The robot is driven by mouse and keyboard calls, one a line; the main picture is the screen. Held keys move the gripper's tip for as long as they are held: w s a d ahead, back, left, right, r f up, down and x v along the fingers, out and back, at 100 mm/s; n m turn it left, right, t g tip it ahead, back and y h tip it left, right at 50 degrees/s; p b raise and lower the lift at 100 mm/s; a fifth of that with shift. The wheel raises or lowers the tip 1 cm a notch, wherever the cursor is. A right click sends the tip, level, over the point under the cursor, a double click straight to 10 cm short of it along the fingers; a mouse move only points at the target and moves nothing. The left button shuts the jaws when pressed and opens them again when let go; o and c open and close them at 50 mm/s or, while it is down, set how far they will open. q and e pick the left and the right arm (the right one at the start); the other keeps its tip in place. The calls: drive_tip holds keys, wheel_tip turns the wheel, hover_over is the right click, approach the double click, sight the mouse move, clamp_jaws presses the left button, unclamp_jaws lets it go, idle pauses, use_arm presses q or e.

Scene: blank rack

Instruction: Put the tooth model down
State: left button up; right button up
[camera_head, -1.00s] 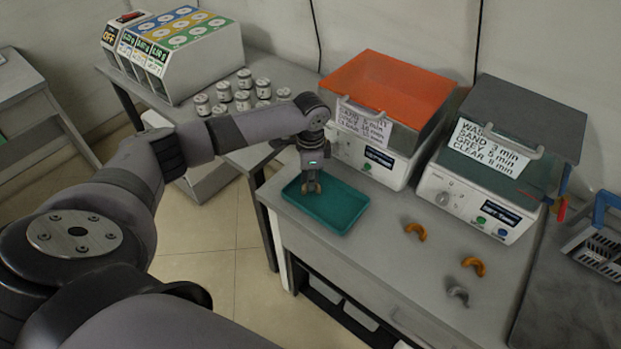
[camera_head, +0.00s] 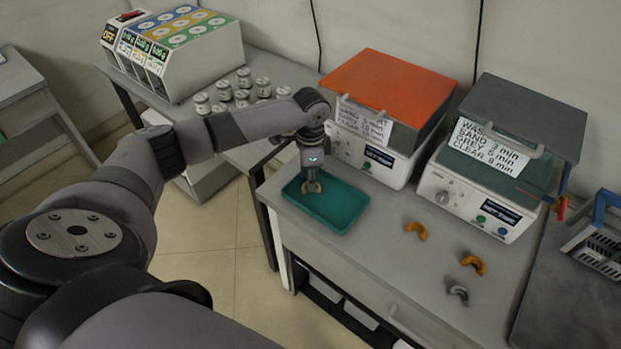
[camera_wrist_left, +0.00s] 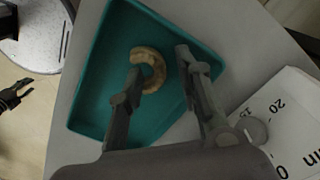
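A tan, curved tooth model (camera_wrist_left: 155,68) is in the left wrist view, inside the teal tray (camera_wrist_left: 90,85). My left gripper (camera_wrist_left: 160,62) has its fingers spread, one on each side of the model. The left-hand finger overlaps part of the model, and a gap shows between the model and the other finger. In the head view my left gripper (camera_head: 311,187) points down into the teal tray (camera_head: 345,205) at its far left part. The model there is mostly hidden by the fingers.
Two orange curved models (camera_head: 416,230) and a grey one (camera_head: 458,293) lie on the bench. An orange-lidded machine (camera_head: 388,85) and a grey-lidded machine (camera_head: 525,115) stand behind. Several white jars (camera_head: 243,98) sit on the left table. The bench's front edge is close to the tray.

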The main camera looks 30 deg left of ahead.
use_arm(q)
wheel_tip(320, 180, up, 12)
drive_tip(key=shift+f+b, duration=0.25)
drive_tip(key=shift+b, duration=0.15)
